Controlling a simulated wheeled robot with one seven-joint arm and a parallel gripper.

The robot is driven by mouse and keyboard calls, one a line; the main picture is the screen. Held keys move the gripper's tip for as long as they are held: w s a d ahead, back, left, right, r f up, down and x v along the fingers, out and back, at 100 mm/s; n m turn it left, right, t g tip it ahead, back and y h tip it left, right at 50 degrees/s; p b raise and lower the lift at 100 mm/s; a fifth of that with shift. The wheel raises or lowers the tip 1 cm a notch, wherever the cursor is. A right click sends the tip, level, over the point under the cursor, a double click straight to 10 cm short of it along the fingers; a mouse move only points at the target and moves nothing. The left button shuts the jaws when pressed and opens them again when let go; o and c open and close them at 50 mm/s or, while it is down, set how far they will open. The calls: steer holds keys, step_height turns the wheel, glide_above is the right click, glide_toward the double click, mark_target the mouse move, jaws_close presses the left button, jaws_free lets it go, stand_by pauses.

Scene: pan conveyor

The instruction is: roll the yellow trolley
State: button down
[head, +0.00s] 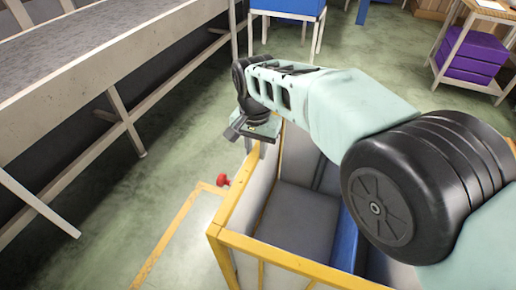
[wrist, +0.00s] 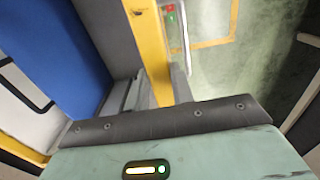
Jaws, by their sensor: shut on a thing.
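The yellow trolley (head: 270,254) is an open box with a yellow frame and grey panels, at the bottom middle of the head view. My gripper (head: 258,136) is at the far end of its left rim, pointing down. In the wrist view the yellow rim (wrist: 148,45) runs between the fingers of my gripper (wrist: 156,92), which is shut on it. The exact finger contact is partly hidden by the gripper body. A blue thing (head: 347,242) stands inside the trolley, partly hidden by my arm; blue also shows in the wrist view (wrist: 62,42).
A long grey-topped conveyor (head: 90,62) on pale legs runs along the left. A red knob (head: 222,180) is just left of the trolley, near a yellow floor line (head: 165,250). A blue bin (head: 290,7) on a stand is behind. Purple crates (head: 470,62) are at right. Green floor between is clear.

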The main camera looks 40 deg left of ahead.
steer(key=c, duration=1.2)
jaws_free()
steer(key=shift+r, duration=0.1)
step_height(320, 180, up, 17)
steer(key=p, duration=0.1)
steer(key=shift+r+p, duration=0.15)
steer(key=shift+p, duration=0.2)
steer(key=shift+w, duration=0.1)
